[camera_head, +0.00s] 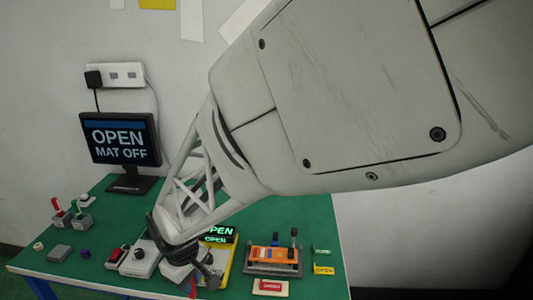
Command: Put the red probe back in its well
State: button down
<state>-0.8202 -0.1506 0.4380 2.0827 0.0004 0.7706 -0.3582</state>
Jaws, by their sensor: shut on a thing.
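My gripper (205,272) is at the front middle of the green table, pointing down, in front of a yellow meter (224,262) with a green "OPEN" display. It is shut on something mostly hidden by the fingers. A thin red piece, which looks like the red probe (192,288), shows just below it. The probe's tip and the exact grip are hidden. I cannot make out the probe's well; my gripper and arm cover part of the meter and the area around it.
A monitor (120,138) reading "OPEN MAT OFF" stands at the back left. A grey box with a red switch (118,256) is left of my gripper. An orange fixture (268,254) on a grey base stands right of the meter.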

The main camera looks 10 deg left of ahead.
jog(key=w+a+f, duration=0.1)
jog(key=w+a, duration=1)
jog(key=shift+a+f, duration=0.2)
jog(key=shift+f, duration=0.05)
jog(key=shift+w+f, duration=0.1)
dwell(0.4)
jog(key=shift+f, duration=1.65)
jog(key=shift+f, duration=0.15)
jog(key=c, duration=1)
grip_release()
notch_tip(320, 180, up, 12)
jog(key=shift+r, duration=0.15)
